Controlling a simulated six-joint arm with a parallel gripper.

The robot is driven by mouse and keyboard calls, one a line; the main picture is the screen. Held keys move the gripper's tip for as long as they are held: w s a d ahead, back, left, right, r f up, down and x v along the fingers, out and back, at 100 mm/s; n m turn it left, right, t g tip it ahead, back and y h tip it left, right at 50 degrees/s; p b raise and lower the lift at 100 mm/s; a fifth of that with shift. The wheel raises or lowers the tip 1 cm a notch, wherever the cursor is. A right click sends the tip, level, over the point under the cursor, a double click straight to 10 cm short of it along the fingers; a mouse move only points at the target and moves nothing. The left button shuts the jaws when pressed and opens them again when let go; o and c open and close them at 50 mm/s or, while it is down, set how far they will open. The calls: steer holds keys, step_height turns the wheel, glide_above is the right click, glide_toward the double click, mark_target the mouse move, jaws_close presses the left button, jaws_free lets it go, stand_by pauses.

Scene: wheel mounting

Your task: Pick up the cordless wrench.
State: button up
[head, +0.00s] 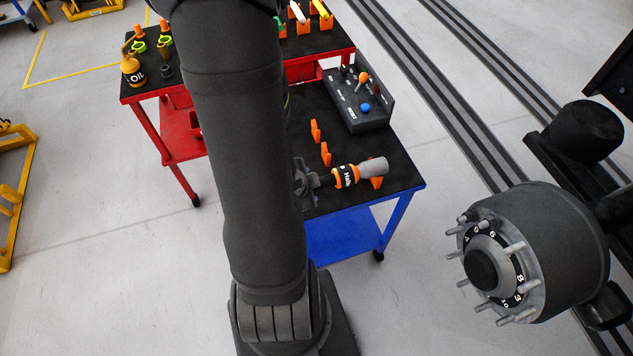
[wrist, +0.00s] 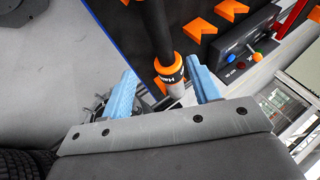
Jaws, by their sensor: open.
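The cordless wrench (head: 345,177) lies on the black top of the blue cart in the head view. It has a black body, orange rings, a white-lettered label and a grey end pointing right. My arm covers the cart top on its left. In the wrist view the wrench (wrist: 169,68) runs down from the top edge into the space between the two blue fingers of my gripper (wrist: 160,68). The fingers are open and apart from it, one on each side. I cannot tell how far they are above it.
A red cart (head: 166,135) with an oil can (head: 132,71) is behind left. A wheel hub (head: 492,262) with studs is at the right. Floor between is clear.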

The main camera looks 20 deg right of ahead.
mark_target(327, 181)
steer(key=shift+x, duration=4.95)
steer(key=shift+w+a, duration=0.1)
jaws_close()
